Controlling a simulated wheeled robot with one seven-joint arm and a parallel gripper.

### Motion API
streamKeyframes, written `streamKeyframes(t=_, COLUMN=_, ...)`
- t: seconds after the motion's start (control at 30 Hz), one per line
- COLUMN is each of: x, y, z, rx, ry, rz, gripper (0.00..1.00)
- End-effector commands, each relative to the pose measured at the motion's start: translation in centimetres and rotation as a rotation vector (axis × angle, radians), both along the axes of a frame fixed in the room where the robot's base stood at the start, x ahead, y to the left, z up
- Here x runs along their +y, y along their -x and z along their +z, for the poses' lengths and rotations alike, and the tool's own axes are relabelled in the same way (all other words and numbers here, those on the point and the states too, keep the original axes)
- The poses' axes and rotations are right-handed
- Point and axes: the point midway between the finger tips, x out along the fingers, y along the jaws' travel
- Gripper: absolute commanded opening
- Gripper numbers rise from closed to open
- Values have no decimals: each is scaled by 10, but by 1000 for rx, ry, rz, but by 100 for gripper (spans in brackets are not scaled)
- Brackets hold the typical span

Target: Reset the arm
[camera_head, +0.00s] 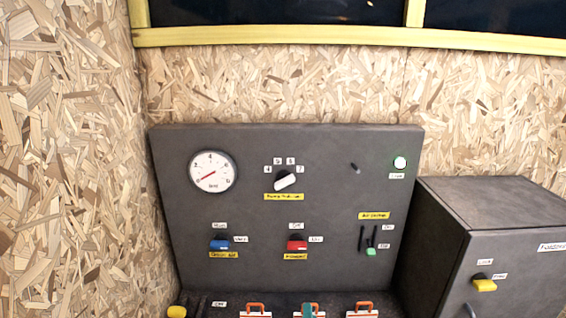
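My gripper and arm do not show in the head view. A dark grey control panel (330,210) stands against the wall in the middle. It bears a round white gauge (212,172) with a red needle, a white-pointer rotary knob (286,180), a blue switch (220,243), a red switch (297,243) and a green-tipped lever (370,251) in a slot. A round white button or lamp (400,163) is at its upper right.
A grey cabinet (500,240) with a yellow handle (484,285) stands at the right. Chipboard walls (70,150) close the left and back, under a yellow-framed window (280,36).

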Motion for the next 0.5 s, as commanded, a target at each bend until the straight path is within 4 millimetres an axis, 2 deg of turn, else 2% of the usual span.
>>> streamKeyframes(t=0.03, x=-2, y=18, z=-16, rx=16, ry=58, rz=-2, gripper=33)
streamKeyframes(t=0.2, x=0, y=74, z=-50, rx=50, ry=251, rz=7, gripper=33)
streamKeyframes(t=0.5, x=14, y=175, z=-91, rx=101, ry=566, rz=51, gripper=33)
